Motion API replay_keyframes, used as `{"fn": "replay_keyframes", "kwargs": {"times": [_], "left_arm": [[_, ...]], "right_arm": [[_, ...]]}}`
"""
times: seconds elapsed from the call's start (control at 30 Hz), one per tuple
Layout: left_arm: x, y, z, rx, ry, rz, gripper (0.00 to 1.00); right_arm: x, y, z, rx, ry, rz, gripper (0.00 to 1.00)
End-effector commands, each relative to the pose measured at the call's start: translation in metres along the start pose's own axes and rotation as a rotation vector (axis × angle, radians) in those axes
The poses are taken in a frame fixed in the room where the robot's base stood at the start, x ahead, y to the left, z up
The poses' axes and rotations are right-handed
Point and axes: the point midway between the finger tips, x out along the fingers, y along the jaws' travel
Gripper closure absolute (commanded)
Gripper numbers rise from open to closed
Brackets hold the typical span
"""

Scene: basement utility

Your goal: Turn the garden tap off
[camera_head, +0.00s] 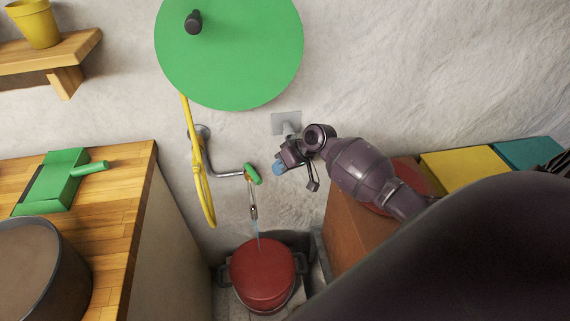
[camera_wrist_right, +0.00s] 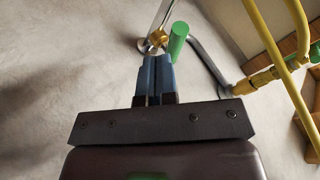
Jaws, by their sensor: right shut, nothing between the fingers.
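The garden tap is a grey pipe (camera_head: 224,175) from the wall with a green lever handle (camera_head: 252,174) and a spout (camera_head: 253,212) pointing down. A thin stream of water (camera_head: 258,234) falls from it towards a red pot (camera_head: 262,272). My right gripper (camera_head: 277,168) is just right of the handle, its blue fingers shut and empty. In the right wrist view the fingertips (camera_wrist_right: 156,62) are close to the brass tap body (camera_wrist_right: 158,38), with the green handle (camera_wrist_right: 179,40) just beyond and right. I cannot tell whether they touch. My left gripper is not in view.
A green disc (camera_head: 230,50) is on the wall above, with a yellow hose (camera_head: 196,165) hanging left of the tap. A wooden counter (camera_head: 125,190) stands left. A brown box-like block (camera_head: 350,225) and yellow and teal boxes (camera_head: 465,170) stand right.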

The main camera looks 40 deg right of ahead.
Motion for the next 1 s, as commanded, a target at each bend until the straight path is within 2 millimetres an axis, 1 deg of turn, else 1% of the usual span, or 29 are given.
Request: {"fn": "replay_keyframes", "kwargs": {"times": [0.03,0.2,0.4,0.6,0.87,1.0], "left_arm": [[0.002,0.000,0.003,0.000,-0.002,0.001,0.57],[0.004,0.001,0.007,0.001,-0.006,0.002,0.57],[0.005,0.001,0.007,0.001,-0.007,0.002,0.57],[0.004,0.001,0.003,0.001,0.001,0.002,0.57],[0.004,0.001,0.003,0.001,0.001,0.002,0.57],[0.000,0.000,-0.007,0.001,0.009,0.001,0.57]], "right_arm": [[0.011,0.000,0.002,0.002,-0.003,-0.002,1.00],[0.035,0.001,0.001,0.002,-0.002,0.000,1.00],[0.050,0.000,0.001,0.000,0.000,0.000,1.00],[0.053,0.000,0.000,-0.001,0.001,0.001,1.00],[0.052,-0.001,0.000,0.002,0.003,0.002,1.00],[0.050,-0.006,-0.002,0.031,0.022,0.020,1.00]]}}
